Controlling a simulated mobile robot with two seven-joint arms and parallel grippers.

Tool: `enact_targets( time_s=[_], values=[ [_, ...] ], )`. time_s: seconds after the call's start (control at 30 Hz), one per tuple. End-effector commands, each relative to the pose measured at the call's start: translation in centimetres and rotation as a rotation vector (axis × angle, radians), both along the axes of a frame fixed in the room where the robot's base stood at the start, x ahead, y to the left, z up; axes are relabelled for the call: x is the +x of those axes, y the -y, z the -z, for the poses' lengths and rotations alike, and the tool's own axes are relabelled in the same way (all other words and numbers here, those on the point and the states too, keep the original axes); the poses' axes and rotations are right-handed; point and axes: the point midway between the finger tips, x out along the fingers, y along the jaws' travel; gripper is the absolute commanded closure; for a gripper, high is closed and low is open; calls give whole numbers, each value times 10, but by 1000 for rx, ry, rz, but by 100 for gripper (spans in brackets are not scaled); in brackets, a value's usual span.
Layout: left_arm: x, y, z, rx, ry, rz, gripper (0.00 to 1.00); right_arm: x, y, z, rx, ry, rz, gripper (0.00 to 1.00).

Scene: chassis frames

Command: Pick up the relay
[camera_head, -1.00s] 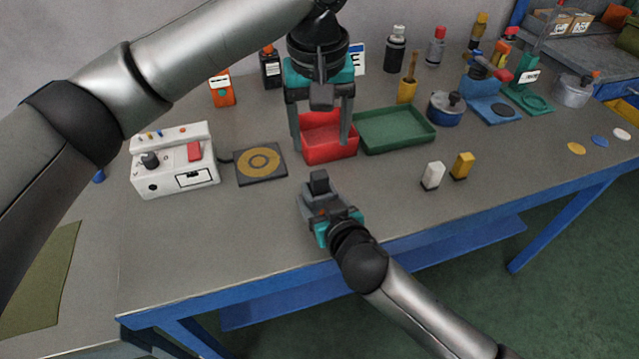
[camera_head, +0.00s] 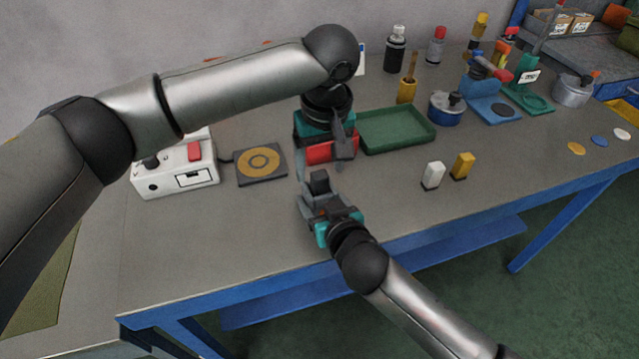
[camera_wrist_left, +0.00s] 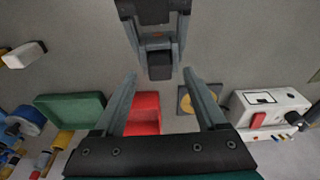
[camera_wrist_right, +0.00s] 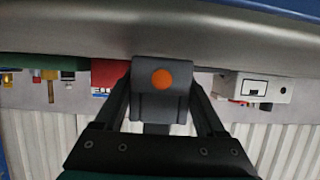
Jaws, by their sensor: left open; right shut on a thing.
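The relay looks to be the dark grey block (camera_head: 319,183) with an orange round spot, seen face-on in the right wrist view (camera_wrist_right: 163,77). My right gripper (camera_head: 322,200) is shut on it and holds it upright near the front of the bench. My left gripper (camera_head: 324,165) is open and empty, just behind the relay and in front of the red tray. In the left wrist view its fingertips (camera_wrist_left: 160,73) spread to both sides of the relay (camera_wrist_left: 159,65), which appears just beyond them. I cannot tell whether they touch it.
A red tray (camera_head: 330,152), partly hidden by my left arm, stands beside a green tray (camera_head: 395,131). White (camera_head: 433,175) and yellow (camera_head: 462,166) blocks stand right. The front bench is clear.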

Motion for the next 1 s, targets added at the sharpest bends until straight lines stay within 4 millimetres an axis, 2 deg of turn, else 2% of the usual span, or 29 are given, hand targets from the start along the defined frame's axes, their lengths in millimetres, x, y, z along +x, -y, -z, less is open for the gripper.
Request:
enact_targets(
  time_s=[0.1,0.2,0.47,1.0],
  values=[
    [2,-2,19,2,-2,-1,26,0,0,1,-1,-2,0,91],
    [4,-2,28,1,-1,0,26,0,0,1,-1,-2,0,91],
    [4,-2,31,-1,0,1,26,0,0,1,-1,-2,0,91],
    [4,-1,30,-1,0,1,86,0,0,1,-1,-2,0,91]
  ],
)
